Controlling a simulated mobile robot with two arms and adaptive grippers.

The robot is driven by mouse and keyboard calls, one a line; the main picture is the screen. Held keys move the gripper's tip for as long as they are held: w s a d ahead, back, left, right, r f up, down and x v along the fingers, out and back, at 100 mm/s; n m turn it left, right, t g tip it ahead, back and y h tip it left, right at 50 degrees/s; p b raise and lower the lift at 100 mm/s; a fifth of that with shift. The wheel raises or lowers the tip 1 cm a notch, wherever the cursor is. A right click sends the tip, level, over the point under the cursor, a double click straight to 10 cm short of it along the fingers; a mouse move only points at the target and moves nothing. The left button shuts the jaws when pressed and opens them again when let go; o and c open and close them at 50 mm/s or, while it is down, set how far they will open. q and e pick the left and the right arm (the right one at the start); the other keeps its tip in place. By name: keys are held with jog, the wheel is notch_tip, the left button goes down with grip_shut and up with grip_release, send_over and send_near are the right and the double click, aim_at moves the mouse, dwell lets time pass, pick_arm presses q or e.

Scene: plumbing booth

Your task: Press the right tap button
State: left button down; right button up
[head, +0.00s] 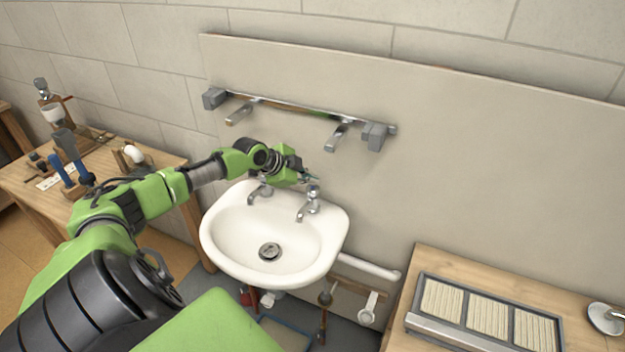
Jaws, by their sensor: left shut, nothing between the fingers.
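The white washbasin (225,230) hangs on the wall panel with two chrome taps at its back edge. The right tap (310,207) shows its spout and upright body, with its button (313,189) on top. The left tap (258,193) is partly hidden behind my left arm and gripper. My left gripper (309,177) is shut and empty, reaching over the back of the basin close to the top of the right tap. I cannot tell whether the fingertips touch the button. My right gripper is not in view.
A chrome rail (300,110) with grey end blocks and two levers is on the panel above the basin. A workbench (30,192) with tools stands at left. A wooden table (440,262) with a grey framed panel (490,312) stands at right. Pipes run below the basin.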

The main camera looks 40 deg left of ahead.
pick_arm(q)
jog(key=shift+f+b, duration=0.3)
jog(key=shift+f, duration=0.15)
dwell(0.3)
jog(key=shift+f+b, duration=0.6)
jog(key=shift+f, duration=0.2)
dwell(0.4)
jog(key=shift+r, duration=0.1)
jog(key=shift+r+p, duration=0.85)
jog(key=shift+r, duration=0.25)
